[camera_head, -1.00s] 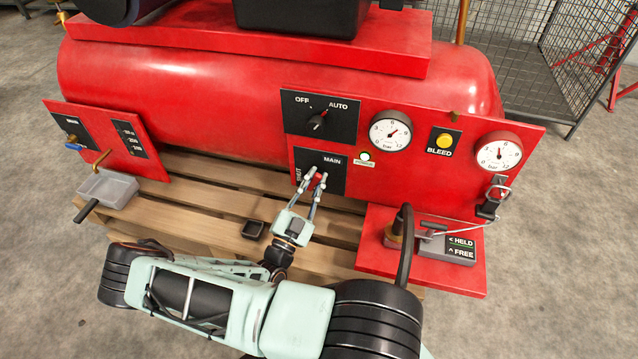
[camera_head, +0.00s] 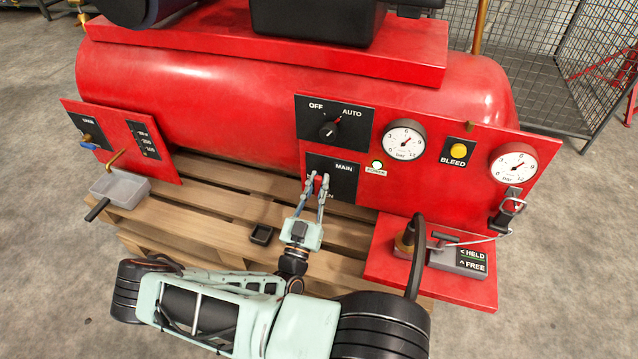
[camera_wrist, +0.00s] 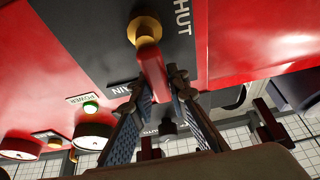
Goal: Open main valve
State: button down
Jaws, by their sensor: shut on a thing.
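The main valve has a red handle (camera_head: 318,184) on the black plate marked MAIN (camera_head: 346,181), on the red front panel. In the wrist view the red handle (camera_wrist: 150,65) extends from a brass hub (camera_wrist: 145,28), with the word SHUT beside it on the plate. My gripper (camera_head: 316,184) is shut on the handle, with one finger on each side; its fingers also flank the handle in the wrist view (camera_wrist: 158,85). The fingers hide part of the handle and of the lower lettering, of which only an N or so shows.
An OFF/AUTO knob (camera_head: 328,129) sits just above the plate. A lit power lamp (camera_head: 376,166), gauges (camera_head: 405,140) and a yellow bleed button (camera_head: 458,150) are to the right. A small black tray (camera_head: 262,234) lies on the pallet.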

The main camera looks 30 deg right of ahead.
jog(key=c, duration=1.8)
grip_release()
jog(key=shift+c, duration=0.2)
jog(key=shift+r, duration=0.1)
notch_tip(320, 180, up, 10)
jog(key=shift+f, duration=0.1)
